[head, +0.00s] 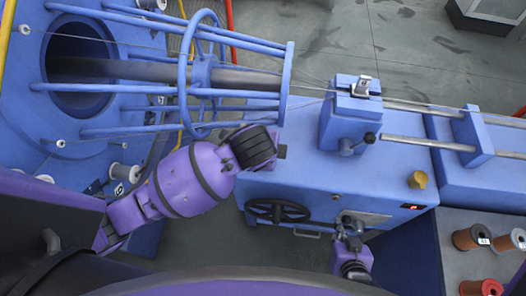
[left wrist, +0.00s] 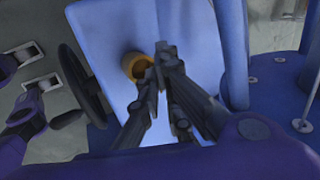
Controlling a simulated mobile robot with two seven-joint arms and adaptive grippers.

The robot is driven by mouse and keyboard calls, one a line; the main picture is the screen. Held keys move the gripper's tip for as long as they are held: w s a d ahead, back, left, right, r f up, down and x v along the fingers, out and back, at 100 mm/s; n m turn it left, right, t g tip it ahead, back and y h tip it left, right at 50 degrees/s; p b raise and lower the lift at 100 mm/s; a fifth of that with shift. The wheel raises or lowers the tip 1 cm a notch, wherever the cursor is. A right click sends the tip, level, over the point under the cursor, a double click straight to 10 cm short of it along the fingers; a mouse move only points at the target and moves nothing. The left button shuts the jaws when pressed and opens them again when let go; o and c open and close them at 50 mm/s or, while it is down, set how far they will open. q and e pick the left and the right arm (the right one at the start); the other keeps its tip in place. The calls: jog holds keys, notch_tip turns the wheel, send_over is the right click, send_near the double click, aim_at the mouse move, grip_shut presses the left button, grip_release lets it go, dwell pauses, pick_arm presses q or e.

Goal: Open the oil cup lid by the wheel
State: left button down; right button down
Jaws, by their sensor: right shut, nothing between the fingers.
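A yellow-brass oil cup (left wrist: 136,68) sits on the blue machine face (left wrist: 110,45) beside the dark wheel (left wrist: 82,88) in the left wrist view. Its round end shows a darker brown middle; I cannot tell how its lid stands. My left gripper (left wrist: 163,62) has its fingertips together just right of the cup, overlapping its edge; contact is unclear. In the head view the left gripper and this cup are hidden behind my left arm and the machine. The wheel (head: 277,210) is on the front face. My right gripper (head: 352,238) is shut and empty before a silver plate (head: 366,217).
A brass knob (head: 418,180) stands on the machine top's right side. A blue tubular cage (head: 190,75) is at the upper left. Spools (head: 472,238) lie at the lower right. In the left wrist view a blue post (left wrist: 236,55) stands close right of the gripper.

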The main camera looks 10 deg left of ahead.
pick_arm(q)
jog(key=shift+w+g, duration=0.15)
jog(key=shift+g, duration=0.25)
jog(key=c, duration=2.3)
grip_release()
jog(key=shift+o, duration=0.2)
jog(key=shift+r, duration=0.1)
jog(key=v, duration=1.2)
